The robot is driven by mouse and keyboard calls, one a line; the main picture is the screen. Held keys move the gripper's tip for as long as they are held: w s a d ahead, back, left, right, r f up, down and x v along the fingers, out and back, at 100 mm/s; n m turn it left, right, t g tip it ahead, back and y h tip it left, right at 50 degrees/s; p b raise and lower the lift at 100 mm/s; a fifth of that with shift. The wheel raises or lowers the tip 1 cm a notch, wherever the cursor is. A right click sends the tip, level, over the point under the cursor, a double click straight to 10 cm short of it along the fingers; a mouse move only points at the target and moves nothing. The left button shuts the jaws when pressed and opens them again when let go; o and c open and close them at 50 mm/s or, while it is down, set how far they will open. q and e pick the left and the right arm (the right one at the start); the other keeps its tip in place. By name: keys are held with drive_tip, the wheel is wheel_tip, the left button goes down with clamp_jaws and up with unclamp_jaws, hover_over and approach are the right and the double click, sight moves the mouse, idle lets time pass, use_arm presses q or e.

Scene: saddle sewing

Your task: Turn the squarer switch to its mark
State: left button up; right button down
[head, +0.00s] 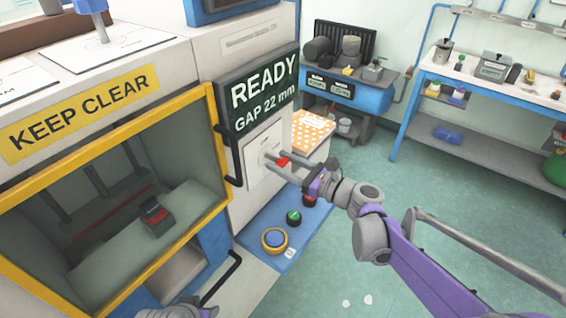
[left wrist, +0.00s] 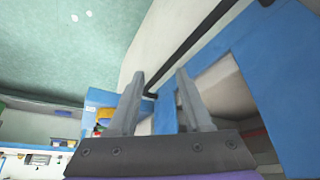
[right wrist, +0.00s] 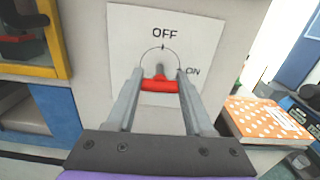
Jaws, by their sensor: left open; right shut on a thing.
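The squarer switch is a red handle (right wrist: 159,85) on a pale plate (right wrist: 122,42) marked OFF at the top and ON at the right. My right gripper (right wrist: 157,80) is shut on the red handle, one finger at each end of it. The handle lies crosswise, and a small grey stem points up from it toward OFF. In the head view the red handle (head: 284,162) shows between the fingers of my right gripper (head: 279,165). My left gripper (left wrist: 160,85) is open and empty near the blue machine front; its fingers are not clear in the head view.
The machine carries a screen (head: 262,90) reading READY, GAP 22 mm. An orange dotted box (right wrist: 262,116) stands to the right. A yellow-framed chamber (head: 205,92) is at left.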

drive_tip(key=n, duration=0.4)
drive_tip(key=shift+n, duration=0.3)
drive_tip(key=n, duration=0.4)
drive_tip(key=shift+p, duration=0.3)
drive_tip(key=n, duration=0.5)
drive_tip(key=shift+s+p, duration=0.1)
drive_tip(key=shift+p, duration=0.2)
drive_tip(key=shift+f+n+p, duration=0.1)
drive_tip(key=shift+n+p, duration=0.2)
drive_tip(key=shift+n, duration=1.6)
drive_tip(key=shift+c, duration=1.4)
unclamp_jaws()
